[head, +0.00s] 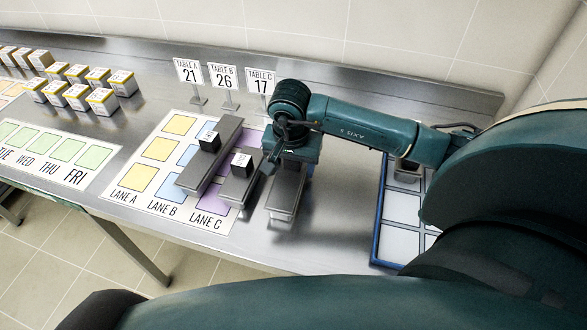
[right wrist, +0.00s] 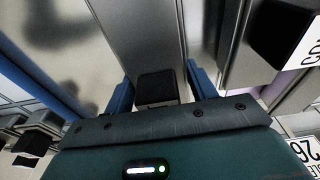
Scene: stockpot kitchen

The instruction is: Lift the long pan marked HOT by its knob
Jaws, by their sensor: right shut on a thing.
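Three long grey pans lie side by side in the head view. My right gripper (head: 287,172) is over the rightmost long pan (head: 286,200), whose marking is hidden. In the right wrist view, its two blue fingers (right wrist: 160,90) are shut on a dark knob (right wrist: 155,86) on this pan. A dark shadow shows below the pan's near end; I cannot tell its height for sure. The other two pans, the left one (head: 211,165) and the middle one (head: 237,190), have dark knobs with white labels too small to read. My left gripper is not in view.
The pans are at a mat (head: 137,199) with lanes A, B and C. Behind stand table signs 21 (head: 188,70), 26 (head: 223,77) and 17 (head: 261,82). A blue-edged tray (head: 377,225) is at the right. Several small boxes (head: 102,101) stand at the left.

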